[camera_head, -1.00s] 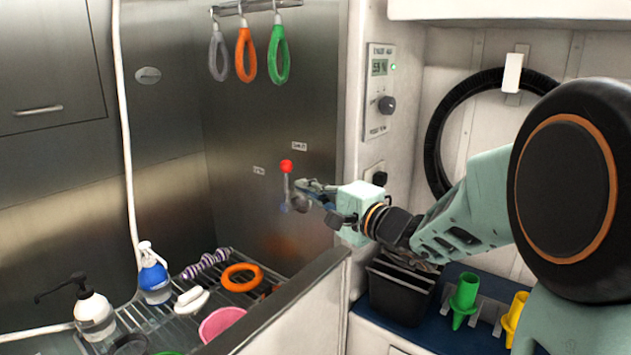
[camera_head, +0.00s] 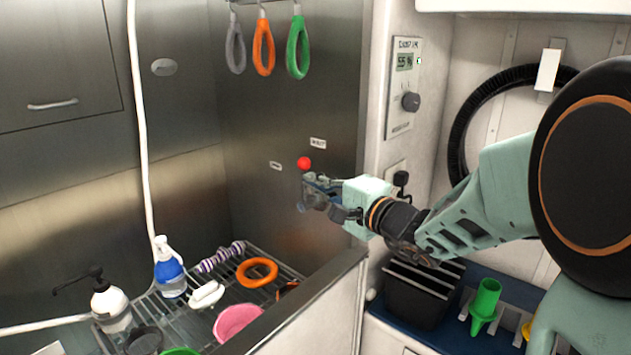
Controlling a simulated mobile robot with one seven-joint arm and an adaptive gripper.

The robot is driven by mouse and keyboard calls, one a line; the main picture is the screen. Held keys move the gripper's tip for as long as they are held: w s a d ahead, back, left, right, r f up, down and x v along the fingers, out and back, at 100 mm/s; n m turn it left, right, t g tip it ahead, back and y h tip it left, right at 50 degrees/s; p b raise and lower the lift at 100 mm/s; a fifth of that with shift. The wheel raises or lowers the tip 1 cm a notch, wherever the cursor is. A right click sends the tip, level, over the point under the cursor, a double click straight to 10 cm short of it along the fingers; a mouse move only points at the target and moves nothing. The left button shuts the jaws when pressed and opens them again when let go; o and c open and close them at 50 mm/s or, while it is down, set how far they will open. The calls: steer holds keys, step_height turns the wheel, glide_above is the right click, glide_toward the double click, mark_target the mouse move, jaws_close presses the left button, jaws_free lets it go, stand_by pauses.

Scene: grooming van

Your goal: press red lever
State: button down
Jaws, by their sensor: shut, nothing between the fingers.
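The red lever's round red knob (camera_head: 304,163) stands out in front of the steel wall, near two small white labels. My gripper (camera_head: 308,192) is shut and empty. Its fingertips are just below the knob, over the lever's shaft, which is mostly hidden behind them. I cannot tell whether the fingers touch the lever.
A wire rack (camera_head: 200,305) below holds bottles, an orange ring (camera_head: 257,272) and a pink bowl (camera_head: 238,322). A tub wall (camera_head: 300,305) runs below my arm. Hanging loops (camera_head: 263,47) are above. A control panel (camera_head: 404,85) and black bin (camera_head: 418,295) are right.

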steer(key=shift+w+a+r, duration=0.1)
steer(key=shift+a+r, duration=0.05)
steer(key=shift+r, duration=0.05)
